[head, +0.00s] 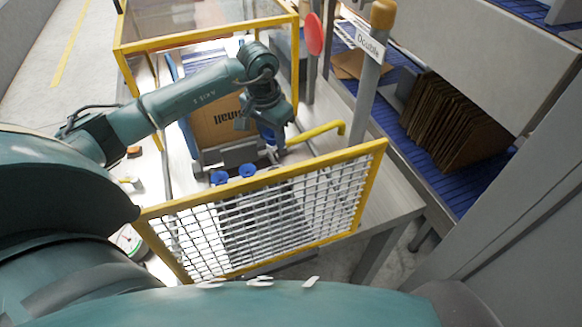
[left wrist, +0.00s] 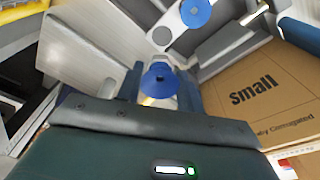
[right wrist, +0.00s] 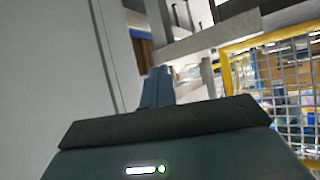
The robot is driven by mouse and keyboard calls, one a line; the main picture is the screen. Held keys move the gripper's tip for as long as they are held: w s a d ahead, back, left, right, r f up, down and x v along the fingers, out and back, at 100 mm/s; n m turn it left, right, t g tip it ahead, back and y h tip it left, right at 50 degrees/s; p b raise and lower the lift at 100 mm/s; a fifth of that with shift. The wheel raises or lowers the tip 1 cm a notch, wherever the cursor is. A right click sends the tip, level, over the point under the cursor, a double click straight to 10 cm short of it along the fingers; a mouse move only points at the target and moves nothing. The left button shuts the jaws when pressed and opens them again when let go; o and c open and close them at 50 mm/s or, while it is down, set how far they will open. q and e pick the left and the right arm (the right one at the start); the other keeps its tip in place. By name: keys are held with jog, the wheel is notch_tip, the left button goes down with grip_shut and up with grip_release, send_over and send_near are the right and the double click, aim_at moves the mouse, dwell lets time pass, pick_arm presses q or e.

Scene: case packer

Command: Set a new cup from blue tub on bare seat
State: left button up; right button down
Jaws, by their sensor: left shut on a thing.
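My left gripper (head: 268,138) is shut on a blue suction cup (left wrist: 160,78), which sits between the fingers (left wrist: 158,88) in the left wrist view. Just beyond it is a pale bar with a bare round seat (left wrist: 162,36). Another blue cup (left wrist: 195,12) sits farther along that bar. The held cup looks apart from the seat, but the gap is hard to judge. In the head view two blue cups (head: 218,177) (head: 248,170) show below the gripper. My right gripper (right wrist: 158,88) has its fingers together, empty. I cannot make out the blue tub.
A cardboard box marked "small" (left wrist: 285,85) stands close to the right of my left gripper. A yellow-framed mesh guard (head: 270,215) stands in front, with a yellow bar (head: 318,131) behind it. Flat cartons (head: 450,120) stack on the right conveyor.

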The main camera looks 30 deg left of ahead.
pick_arm(q)
jog(key=shift+w+f, duration=0.15)
jog(key=shift+f, duration=0.1)
notch_tip(320, 180, down, 5)
jog(key=shift+f+p, duration=0.1)
jog(key=shift+p, duration=0.4)
jog(key=shift+f, duration=0.7)
notch_tip(320, 180, down, 2)
jog(key=shift+f, duration=0.4)
pick_arm(e)
jog(key=shift+s+d+f+g, duration=0.15)
jog(key=shift+s+d+g, duration=0.15)
jog(key=shift+s+d, duration=0.05)
pick_arm(q)
jog(key=shift+f, duration=0.1)
pick_arm(e)
jog(key=shift+f, duration=0.1)
